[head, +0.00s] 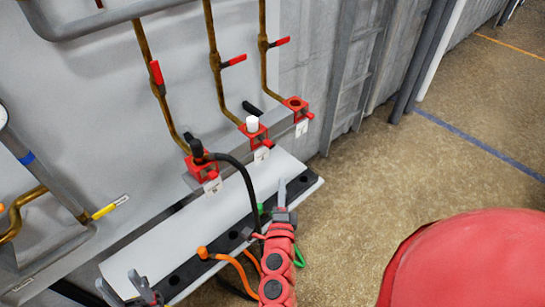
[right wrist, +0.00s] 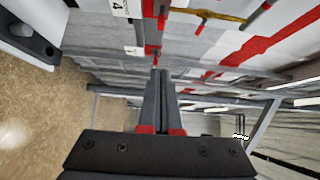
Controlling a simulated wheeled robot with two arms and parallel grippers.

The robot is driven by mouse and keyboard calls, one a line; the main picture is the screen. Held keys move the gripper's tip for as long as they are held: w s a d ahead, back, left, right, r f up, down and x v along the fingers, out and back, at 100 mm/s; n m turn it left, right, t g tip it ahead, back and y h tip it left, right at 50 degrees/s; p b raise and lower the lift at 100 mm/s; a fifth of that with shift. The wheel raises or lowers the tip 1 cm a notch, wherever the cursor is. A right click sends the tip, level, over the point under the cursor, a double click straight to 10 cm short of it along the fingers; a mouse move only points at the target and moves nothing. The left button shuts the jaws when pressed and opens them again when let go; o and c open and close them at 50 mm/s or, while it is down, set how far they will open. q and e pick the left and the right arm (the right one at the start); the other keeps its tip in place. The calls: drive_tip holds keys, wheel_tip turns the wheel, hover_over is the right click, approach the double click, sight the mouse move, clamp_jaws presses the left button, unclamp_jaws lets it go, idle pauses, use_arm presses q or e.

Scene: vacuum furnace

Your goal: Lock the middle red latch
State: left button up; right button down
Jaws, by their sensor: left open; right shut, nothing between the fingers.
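Three red latch blocks sit in a row on a grey bar in the head view. The middle red latch (head: 254,133) has a white cap (head: 252,123) on top and a small red tab (head: 268,143) at its lower right. My right gripper (head: 282,188) is shut and empty, below and right of the middle latch and apart from it. It also shows in the right wrist view (right wrist: 160,75), its closed fingers pointing towards a small red part (right wrist: 152,50); I cannot tell which latch that is. My left gripper (head: 142,284) is open and empty at the lower left.
Brass pipes with red handles (head: 233,61) rise behind. A white shelf (head: 236,198) with a black edge lies below. Floor at the right is clear.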

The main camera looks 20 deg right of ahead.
sight(264, 140)
drive_tip(key=shift+a+f, duration=0.1)
drive_tip(key=shift+f, duration=0.05)
drive_tip(key=w+a+p+x, duration=0.1)
drive_tip(key=a+p+x, duration=0.1)
drive_tip(key=x, duration=1.1)
drive_tip(key=shift+a+p, duration=0.4)
drive_tip(key=shift+p, duration=0.1)
drive_tip(key=shift+w+f, duration=0.1)
